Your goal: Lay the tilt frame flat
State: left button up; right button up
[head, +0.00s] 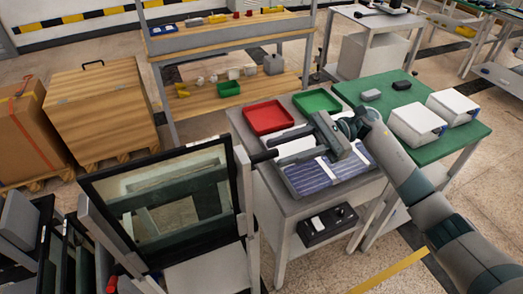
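The tilt frame is a black-rimmed frame (118,172) around a greenish glass pane, at the lower left. It stands steeply tilted up, not flat, between pale uprights. A short dark bar (264,157) sticks out at its right upright. My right gripper (290,138) reaches in from the right above the grey bench, its grey body over the striped blue panel and its dark fingers pointing left near that bar. I cannot tell whether the fingers touch the bar or how far apart they are. My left gripper is not in view.
The grey bench (284,205) holds a red tray (268,117), a green tray (317,101) and the blue striped panel (318,182). A green table (455,150) with white boxes stands right. Wooden crates (100,110) stand left; a shelf rack (230,35) stands behind.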

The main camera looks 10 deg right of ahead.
aim_at(269, 151)
jog(key=p+x, duration=0.2)
jog(key=x, duration=0.2)
jog(key=shift+a+r, duration=0.1)
jog(key=shift+r, duration=0.1)
jog(key=shift+p+x, duration=0.3)
jog(key=shift+x, duration=0.6)
jog(key=shift+f, duration=0.2)
jog(key=shift+c, duration=0.6)
grip_shut()
